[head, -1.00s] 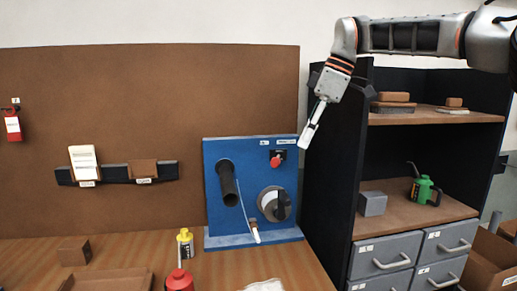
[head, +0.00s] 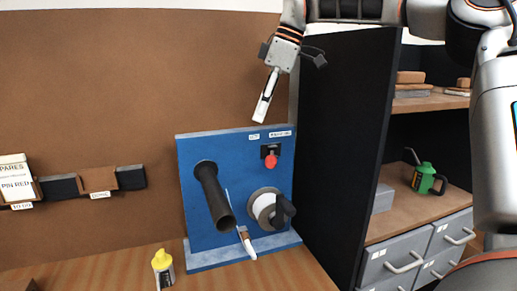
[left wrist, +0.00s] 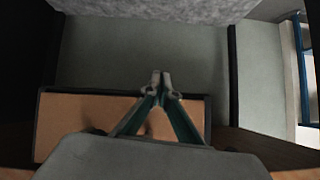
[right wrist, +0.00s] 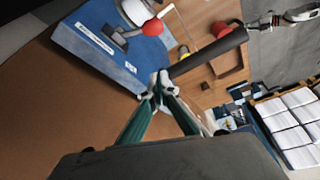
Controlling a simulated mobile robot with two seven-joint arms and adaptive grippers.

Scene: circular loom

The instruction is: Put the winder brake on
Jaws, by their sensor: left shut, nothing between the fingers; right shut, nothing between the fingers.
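A blue panel (head: 205,150) stands on the wooden table. Near its top right is a red-knobbed lever (head: 271,161) under small labels, too blurred to read surely. In the right wrist view the red ball (right wrist: 153,27) sticks out on a short arm from a grey bracket. My right gripper (head: 260,119) is shut and empty, pointing down just above the panel's top edge, up and left of the red knob. It also shows in the right wrist view (right wrist: 159,82). My left gripper (left wrist: 157,83) is shut and empty, seen only in the left wrist view.
A dark tube (head: 215,196) juts from the panel, beside a round disc with a black handle (head: 284,211) and a white-tipped piece (head: 246,242). A yellow-topped bottle (head: 163,267) stands in front. A black-sided shelf (head: 340,150) rises close on the right.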

